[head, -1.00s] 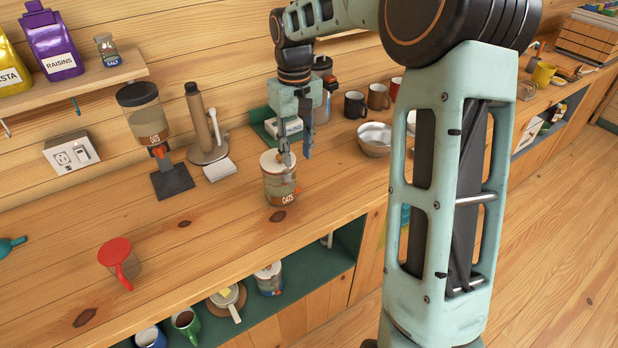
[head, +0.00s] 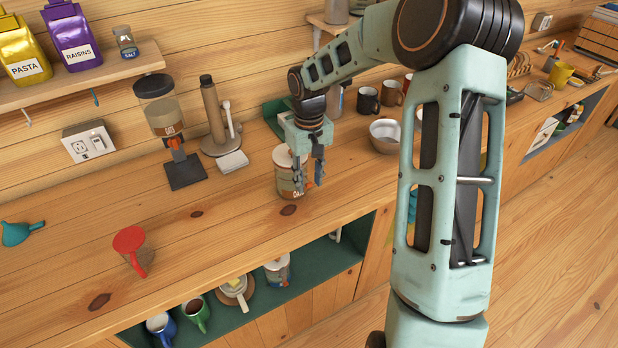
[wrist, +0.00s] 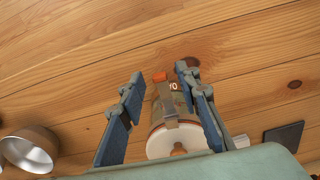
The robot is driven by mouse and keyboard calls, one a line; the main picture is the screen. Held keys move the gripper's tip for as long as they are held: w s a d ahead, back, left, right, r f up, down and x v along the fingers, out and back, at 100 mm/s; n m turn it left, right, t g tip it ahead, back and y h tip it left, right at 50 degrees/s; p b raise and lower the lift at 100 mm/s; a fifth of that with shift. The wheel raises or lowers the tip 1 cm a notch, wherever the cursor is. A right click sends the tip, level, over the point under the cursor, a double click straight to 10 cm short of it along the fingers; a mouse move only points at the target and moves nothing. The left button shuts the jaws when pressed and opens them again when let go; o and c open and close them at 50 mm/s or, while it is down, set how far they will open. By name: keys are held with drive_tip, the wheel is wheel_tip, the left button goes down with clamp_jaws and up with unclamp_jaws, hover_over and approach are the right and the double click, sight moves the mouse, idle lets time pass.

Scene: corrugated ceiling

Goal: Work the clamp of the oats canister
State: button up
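The oats canister (head: 284,181), with a whitish lid and an "OATS" label, stands upright on the wooden counter; my gripper partly hides its right side in the head view. In the wrist view the canister (wrist: 172,108) shows between my fingers, with a strap-like clamp (wrist: 166,94) along it and an orange tab (wrist: 160,77) at its far end. My gripper (head: 308,182) is open, its fingers low beside the canister. In the wrist view my gripper (wrist: 159,74) has one finger on each side with a gap at the left; contact at the right cannot be told.
A metal bowl (head: 386,136) and dark mugs (head: 368,100) stand to the right. A dispenser (head: 163,110) on a dark base and a paper-towel holder (head: 214,120) stand behind left. A red funnel (head: 130,240) lies front left. The counter between funnel and canister is clear.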

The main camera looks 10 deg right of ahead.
clamp_jaws()
